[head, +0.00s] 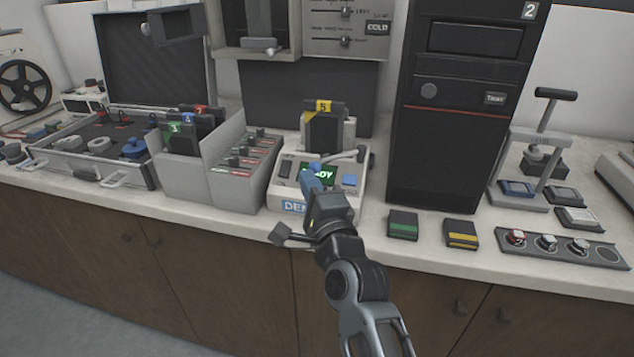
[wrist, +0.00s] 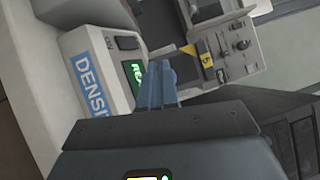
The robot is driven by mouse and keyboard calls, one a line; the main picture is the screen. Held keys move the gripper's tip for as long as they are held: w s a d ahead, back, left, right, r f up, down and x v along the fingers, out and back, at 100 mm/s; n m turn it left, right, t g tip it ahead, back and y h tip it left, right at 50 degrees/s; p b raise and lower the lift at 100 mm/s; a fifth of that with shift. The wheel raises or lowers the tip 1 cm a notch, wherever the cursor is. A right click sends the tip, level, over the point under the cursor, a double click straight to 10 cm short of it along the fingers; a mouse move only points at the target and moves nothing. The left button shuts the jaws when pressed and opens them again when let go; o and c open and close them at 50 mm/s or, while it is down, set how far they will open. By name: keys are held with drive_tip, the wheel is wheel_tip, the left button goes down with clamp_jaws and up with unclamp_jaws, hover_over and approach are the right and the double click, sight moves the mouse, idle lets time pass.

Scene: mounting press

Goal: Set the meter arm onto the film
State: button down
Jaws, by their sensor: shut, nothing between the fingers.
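The densitometer (head: 350,200) is a white box with a blue "DENSI" label, a green lit display (head: 324,172) and a blue button (head: 349,181). The meter arm (head: 340,158) is a grey bar across its rear top, with a dark end at right. Behind it stands a dark plate (head: 324,130) with a yellow "5" tag; I cannot tell whether this is the film. My gripper (head: 310,172) is shut and empty, its blue fingertips over the densitometer's front, near the display. In the wrist view, the blue fingers (wrist: 158,82) are together beside the display (wrist: 134,75).
A bin of numbered cards (head: 190,180) and an open case (head: 90,175) stand at left. A black tower (head: 450,130) rises close at right. Green-striped (head: 403,225) and yellow-striped (head: 461,234) blocks lie on the counter before it. A small press (head: 540,140) stands farther right.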

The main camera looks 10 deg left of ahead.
drive_tip(key=shift+w+a+p, duration=0.8)
drive_tip(key=shift+w+a, duration=0.8)
drive_tip(key=shift+a, duration=0.15)
idle(0.3)
